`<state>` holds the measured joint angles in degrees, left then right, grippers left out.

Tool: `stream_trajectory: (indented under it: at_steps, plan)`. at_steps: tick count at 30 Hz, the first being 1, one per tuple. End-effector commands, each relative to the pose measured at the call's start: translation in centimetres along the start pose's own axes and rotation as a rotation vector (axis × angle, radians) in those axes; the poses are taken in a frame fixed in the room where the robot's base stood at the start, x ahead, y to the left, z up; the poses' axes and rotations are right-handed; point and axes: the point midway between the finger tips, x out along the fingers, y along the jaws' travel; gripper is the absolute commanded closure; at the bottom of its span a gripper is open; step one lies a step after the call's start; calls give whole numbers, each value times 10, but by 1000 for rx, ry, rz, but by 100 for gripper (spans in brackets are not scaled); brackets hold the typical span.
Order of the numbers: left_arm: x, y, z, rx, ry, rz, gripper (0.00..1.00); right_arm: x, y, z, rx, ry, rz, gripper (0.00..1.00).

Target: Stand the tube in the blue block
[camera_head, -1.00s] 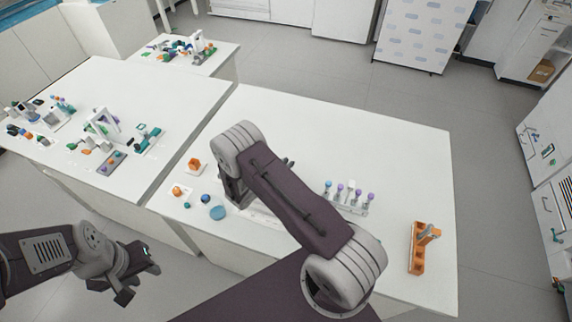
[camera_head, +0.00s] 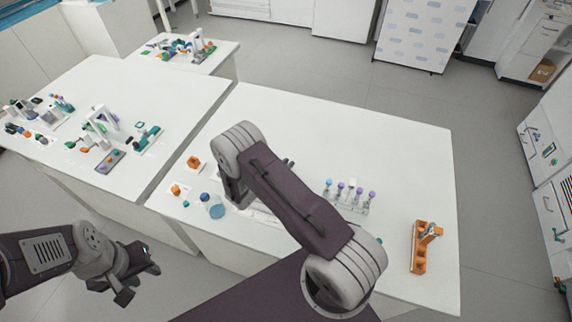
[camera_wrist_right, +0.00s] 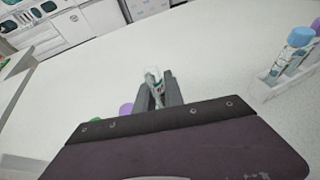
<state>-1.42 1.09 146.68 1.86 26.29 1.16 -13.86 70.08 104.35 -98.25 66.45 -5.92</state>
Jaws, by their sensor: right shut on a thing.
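I cannot pick out the blue block for sure; a pale-blue rounded thing (camera_head: 217,211) stands at the table's left front, beside a small dark-blue one (camera_head: 205,197). My left gripper (camera_head: 138,283) is open and empty, off the table's front left.
A clear rack (camera_head: 345,204) holds several capped tubes; part of it shows in the right wrist view (camera_wrist_right: 265,90). An orange holder (camera_head: 418,262) stands at the right. Small orange pieces (camera_head: 194,162) lie at the left. The back of the table (camera_head: 330,125) is clear.

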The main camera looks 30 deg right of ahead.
Motion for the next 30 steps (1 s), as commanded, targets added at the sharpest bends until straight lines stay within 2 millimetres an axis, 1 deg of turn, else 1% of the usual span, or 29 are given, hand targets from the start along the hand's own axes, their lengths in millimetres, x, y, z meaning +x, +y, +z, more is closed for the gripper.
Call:
stream_trajectory:
  at_steps: [12, 20, 21, 23, 24, 30]
  plan:
    - [13, 0, 1, 0, 0, 0, 64, 5, 0, -12, 0, 0, 0, 100]
    - [13, 0, 1, 0, 0, 0, 64, 5, 0, -12, 0, 0, 0, 100]
    - [13, 0, 1, 0, 0, 0, 64, 5, 0, -12, 0, 0, 0, 82]
    - [13, 0, 1, 0, 0, 0, 64, 5, 0, -12, 0, 0, 0, 65]
    - [13, 0, 1, 0, 0, 0, 64, 5, 0, -12, 0, 0, 0, 62]
    - [13, 0, 1, 0, 0, 0, 64, 5, 0, -12, 0, 0, 0, 62]
